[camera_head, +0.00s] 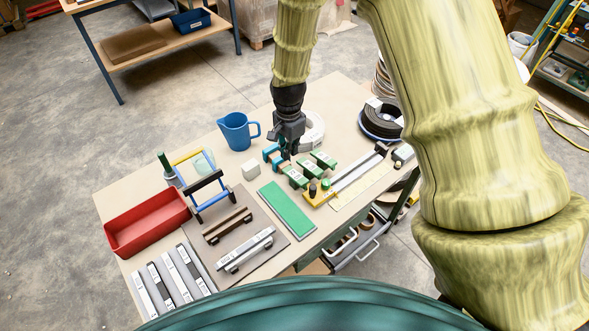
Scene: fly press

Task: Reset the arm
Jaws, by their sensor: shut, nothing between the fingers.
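My arm comes down from the top right in the head camera view. My gripper (287,150) is black and points down over the middle of the workbench (340,93). It is shut and holds nothing. It hangs close to the green and teal blocks and the white ring behind it. Whether the fingertips touch anything below cannot be told.
Green blocks (296,177) and a yellow-ended slide (318,196) lie near my gripper. A blue jug (237,131), white cube (250,169), green mat (286,210), red bin (146,223) and black-and-blue reel (381,119) also occupy the bench. The bench's far edge is fairly clear.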

